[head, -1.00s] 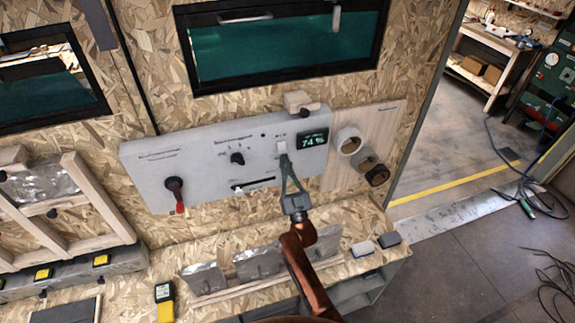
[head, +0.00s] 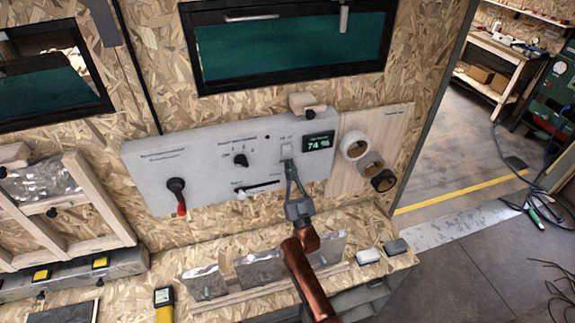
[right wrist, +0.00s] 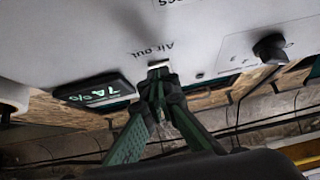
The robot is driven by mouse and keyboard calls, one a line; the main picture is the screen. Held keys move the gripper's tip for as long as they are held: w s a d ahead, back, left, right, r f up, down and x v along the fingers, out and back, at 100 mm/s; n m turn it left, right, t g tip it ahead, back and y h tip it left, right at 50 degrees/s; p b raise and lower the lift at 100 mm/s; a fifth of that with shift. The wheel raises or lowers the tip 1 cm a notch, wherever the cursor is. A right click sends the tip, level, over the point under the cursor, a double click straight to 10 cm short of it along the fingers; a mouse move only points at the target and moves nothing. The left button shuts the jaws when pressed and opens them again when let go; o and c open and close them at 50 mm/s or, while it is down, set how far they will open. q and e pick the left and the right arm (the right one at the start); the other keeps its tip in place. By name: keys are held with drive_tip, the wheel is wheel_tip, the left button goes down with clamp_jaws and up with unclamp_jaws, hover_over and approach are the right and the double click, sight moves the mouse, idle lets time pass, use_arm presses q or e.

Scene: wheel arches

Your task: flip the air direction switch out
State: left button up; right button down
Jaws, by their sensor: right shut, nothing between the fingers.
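The air direction switch (head: 286,149) is a small pale rocker on the grey control panel (head: 215,140), just left of the lit display. In the right wrist view the switch (right wrist: 158,64) sits beside lettering that reads "Air out". My right gripper (head: 289,162) is shut and empty, with its fingertips at the lower edge of the switch. In the right wrist view the fingertips (right wrist: 158,76) partly cover the switch. I cannot tell whether they touch it or which way it is tilted. My left gripper is not in view.
The panel also bears a display (head: 318,143) reading 74 %, a black rotary knob (head: 240,160), a slider (head: 257,188) and a red-handled valve (head: 177,195). A wooden block (head: 302,103) sits above. Round ducts (head: 354,146) stand to the right. A bench (head: 225,250) lies below.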

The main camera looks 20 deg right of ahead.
drive_tip(key=v, duration=0.6)
drive_tip(key=shift+f, duration=0.2)
